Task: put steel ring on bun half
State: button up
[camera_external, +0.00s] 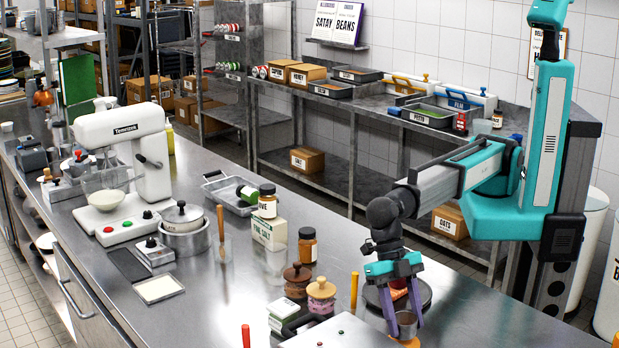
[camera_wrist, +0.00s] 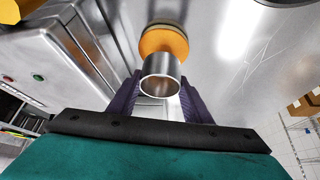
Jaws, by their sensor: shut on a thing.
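The steel ring (camera_wrist: 161,86) is between the purple fingers of my gripper (camera_wrist: 160,100) in the wrist view, and the gripper is shut on it. In the external view, the ring (camera_external: 406,325) hangs between the fingertips of my gripper (camera_external: 404,318) near the front right of the counter. The orange-brown bun half (camera_wrist: 165,42) shows just beyond the ring in the wrist view. In the external view, part of the bun half (camera_external: 407,343) shows under the ring at the bottom edge. I cannot tell whether ring and bun half touch.
A round dark plate or pan (camera_external: 424,292) lies behind my gripper. Jars with lids (camera_external: 321,296), a yellow stick (camera_external: 354,291) and a pale board (camera_external: 345,335) stand to the left. The steel counter (camera_external: 490,315) to the right is clear.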

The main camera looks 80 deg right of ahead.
jog(key=shift+f+p, duration=0.3)
jog(key=shift+f, duration=0.65)
jog(key=shift+f, duration=0.25)
jog(key=o, duration=1.1)
jog(key=shift+c, duration=0.2)
jog(key=shift+r, duration=0.2)
jog(key=shift+r, duration=0.15)
jog(key=b+v, duration=0.3)
jog(key=v, duration=0.8)
jog(key=shift+d+r, duration=0.2)
jog(key=shift+r, duration=0.15)
jog(key=shift+w, duration=0.25)
